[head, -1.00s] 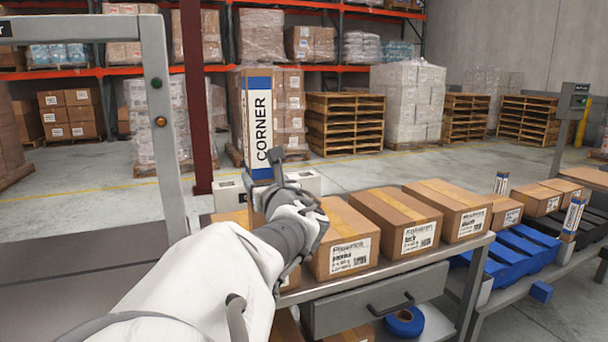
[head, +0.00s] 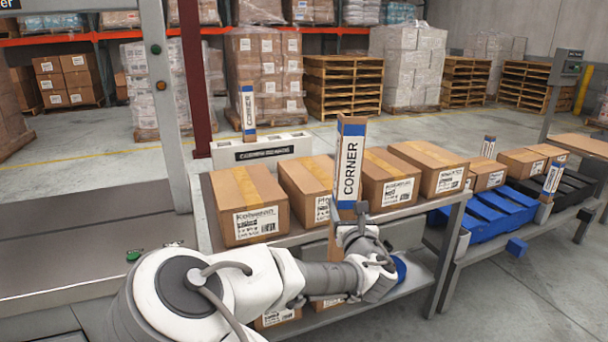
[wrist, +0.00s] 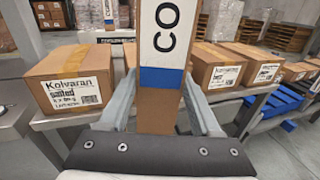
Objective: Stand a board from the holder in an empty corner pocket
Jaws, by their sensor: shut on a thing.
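My gripper (head: 358,226) is shut on a tall brown corner board (head: 349,165) with a white label reading CORNER and blue bands. The board is upright, held clear in front of the boxes on the bench. In the wrist view, the fingers (wrist: 160,112) close on both sides of the board (wrist: 160,75). The white holder (head: 225,158) stands behind the bench, with another board (head: 248,108) upright in it. Two more boards stand at the conveyor on the right, one at the back (head: 488,147) and one nearer (head: 552,178). I cannot make out an empty pocket clearly.
Labelled cartons (head: 247,205) line the bench top. A grey post (head: 170,100) stands at left.

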